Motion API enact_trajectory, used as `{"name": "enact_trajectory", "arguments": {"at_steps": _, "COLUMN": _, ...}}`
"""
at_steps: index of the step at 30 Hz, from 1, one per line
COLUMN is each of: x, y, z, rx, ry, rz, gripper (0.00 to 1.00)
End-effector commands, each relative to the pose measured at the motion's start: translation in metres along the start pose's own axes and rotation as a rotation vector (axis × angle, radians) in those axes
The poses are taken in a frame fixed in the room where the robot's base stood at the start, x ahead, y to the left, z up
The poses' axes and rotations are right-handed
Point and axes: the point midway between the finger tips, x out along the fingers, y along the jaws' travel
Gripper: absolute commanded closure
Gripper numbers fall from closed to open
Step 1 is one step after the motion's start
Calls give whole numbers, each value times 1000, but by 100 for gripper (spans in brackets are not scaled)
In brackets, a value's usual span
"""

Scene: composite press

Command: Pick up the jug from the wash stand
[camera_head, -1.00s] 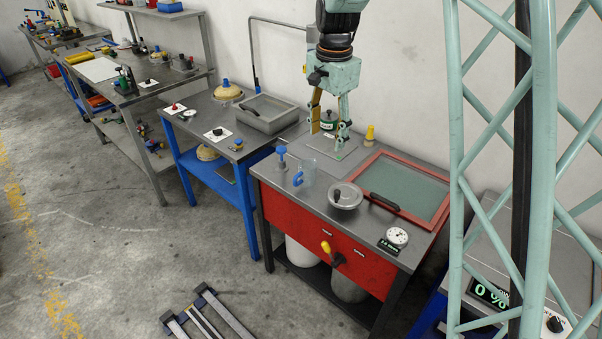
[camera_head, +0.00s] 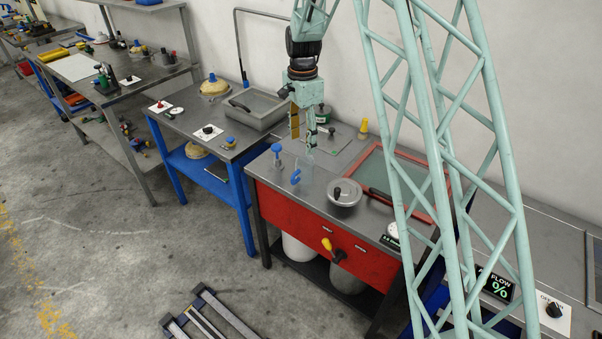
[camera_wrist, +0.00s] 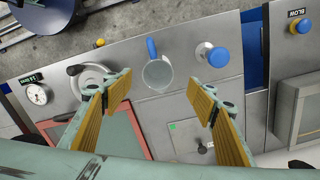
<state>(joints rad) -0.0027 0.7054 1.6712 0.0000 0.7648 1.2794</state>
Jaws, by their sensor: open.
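The jug (camera_head: 307,170) is clear with a blue handle. It stands upright on the grey top of the wash stand, whose front (camera_head: 290,210) is red. My gripper (camera_head: 303,143) is open and points down, above and just behind the jug. In the wrist view the two yellow-padded fingers (camera_wrist: 160,84) are wide apart, with the jug between and slightly beyond their tips. Nothing is held.
A red-framed screen (camera_wrist: 70,120), a dial (camera_wrist: 37,94) and a yellow-topped item (camera_head: 363,128) are also on the stand.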

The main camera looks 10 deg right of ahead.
Motion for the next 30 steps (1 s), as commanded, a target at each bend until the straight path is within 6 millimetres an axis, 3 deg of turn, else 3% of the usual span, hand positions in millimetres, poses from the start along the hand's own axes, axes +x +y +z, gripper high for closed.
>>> {"name": "enact_trajectory", "arguments": {"at_steps": 14, "x": 7, "y": 0, "z": 0, "rx": 0, "ry": 0, "rz": 1, "gripper": 47}}
{"name": "enact_trajectory", "arguments": {"at_steps": 30, "x": 70, "y": 1, "z": 0, "rx": 0, "ry": 0, "rz": 1, "gripper": 47}}
